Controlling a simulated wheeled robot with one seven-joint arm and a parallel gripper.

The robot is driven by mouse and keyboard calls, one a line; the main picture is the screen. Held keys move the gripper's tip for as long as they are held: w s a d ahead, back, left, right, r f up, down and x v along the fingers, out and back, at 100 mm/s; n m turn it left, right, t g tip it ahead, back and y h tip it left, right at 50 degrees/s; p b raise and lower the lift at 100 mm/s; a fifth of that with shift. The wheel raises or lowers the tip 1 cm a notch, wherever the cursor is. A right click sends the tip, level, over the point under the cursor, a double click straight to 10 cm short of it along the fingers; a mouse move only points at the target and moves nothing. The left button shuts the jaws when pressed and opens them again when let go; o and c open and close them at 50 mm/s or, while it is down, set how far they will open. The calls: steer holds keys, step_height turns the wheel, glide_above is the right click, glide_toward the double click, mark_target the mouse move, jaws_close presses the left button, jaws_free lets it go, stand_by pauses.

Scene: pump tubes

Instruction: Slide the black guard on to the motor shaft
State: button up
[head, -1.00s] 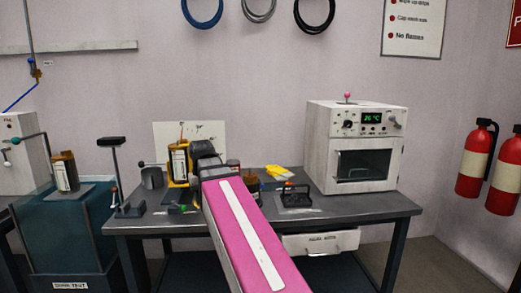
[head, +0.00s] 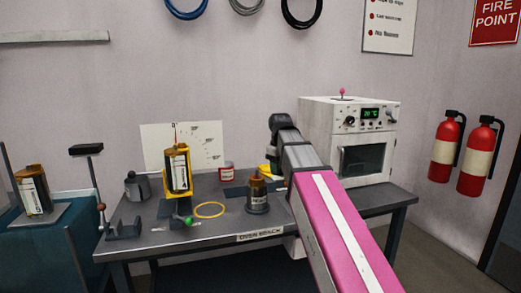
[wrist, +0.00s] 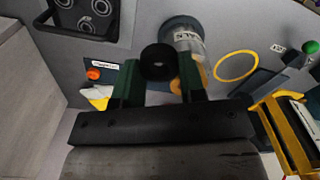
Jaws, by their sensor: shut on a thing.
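The motor (head: 178,168) stands upright in a yellow cradle on the bench, a thin reddish shaft (head: 176,135) rising from its top. The cradle and part of the motor also show at the right edge of the wrist view (wrist: 290,125). My gripper (wrist: 160,80) is shut on the black guard (wrist: 157,62), a short round black piece between the dark green fingers. It is held above the bench, to the oven side of the motor and apart from it.
The white oven (head: 348,140) is close to my arm. A black tray (wrist: 90,15) shows in the wrist view.

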steer(key=w+a+r+n, duration=0.1)
steer(key=a+r+n, duration=0.1)
steer(key=w+a+r+n, duration=0.2)
steer(key=a, duration=0.1)
steer(key=w+a+r+n, duration=0.2)
steer(key=a, duration=0.1)
steer(key=shift+a+r+n, duration=0.2)
steer(key=shift+a+n, duration=0.2)
steer(key=shift+f, duration=0.1)
steer(key=shift+f, duration=2.85)
steer(key=shift+f, duration=1.35)
steer(key=o, duration=1)
steer(key=shift+r, duration=0.1)
